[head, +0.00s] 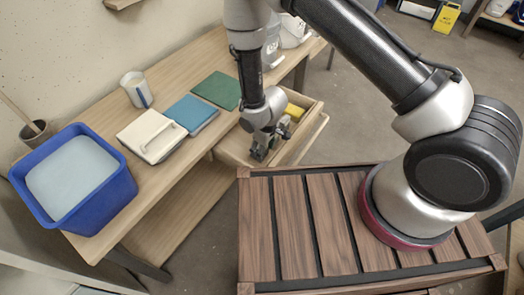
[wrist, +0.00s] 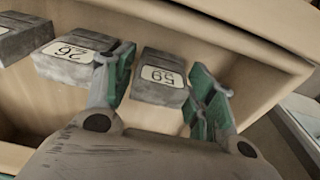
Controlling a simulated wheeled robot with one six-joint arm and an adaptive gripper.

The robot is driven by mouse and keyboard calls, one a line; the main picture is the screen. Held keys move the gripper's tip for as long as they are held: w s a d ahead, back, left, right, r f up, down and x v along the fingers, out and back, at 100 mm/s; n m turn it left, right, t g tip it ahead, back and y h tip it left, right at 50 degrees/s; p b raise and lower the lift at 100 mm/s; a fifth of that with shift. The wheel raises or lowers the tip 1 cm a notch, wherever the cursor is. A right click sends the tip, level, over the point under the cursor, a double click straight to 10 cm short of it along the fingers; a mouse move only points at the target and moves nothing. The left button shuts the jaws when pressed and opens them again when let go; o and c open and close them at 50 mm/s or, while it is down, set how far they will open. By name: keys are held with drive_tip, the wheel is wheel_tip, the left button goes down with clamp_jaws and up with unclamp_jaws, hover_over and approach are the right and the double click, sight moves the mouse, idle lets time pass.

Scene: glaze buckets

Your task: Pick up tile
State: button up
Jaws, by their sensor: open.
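Several grey blocks with pale numbered labels lie in an open wooden drawer (head: 309,137). In the wrist view, one grey block (wrist: 158,92) lies between the green-padded fingers of my gripper (wrist: 163,60). A gap shows on its right side, and I cannot tell whether the left finger touches it. A second labelled block (wrist: 62,66) is just left of the left finger, and a third (wrist: 18,38) is at the far left. My gripper (head: 262,150) is open and points down into the drawer in the head view. Flat blue (head: 192,114) and green (head: 217,90) slabs lie on the table.
The drawer wall (wrist: 222,28) runs close behind the blocks. A yellow item (head: 294,111) lies in the drawer's far part.

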drive_tip(key=shift+f, duration=0.6)
drive_tip(key=c, duration=0.9)
drive_tip(key=shift+o, duration=0.2)
drive_tip(key=shift+w+r, duration=0.1)
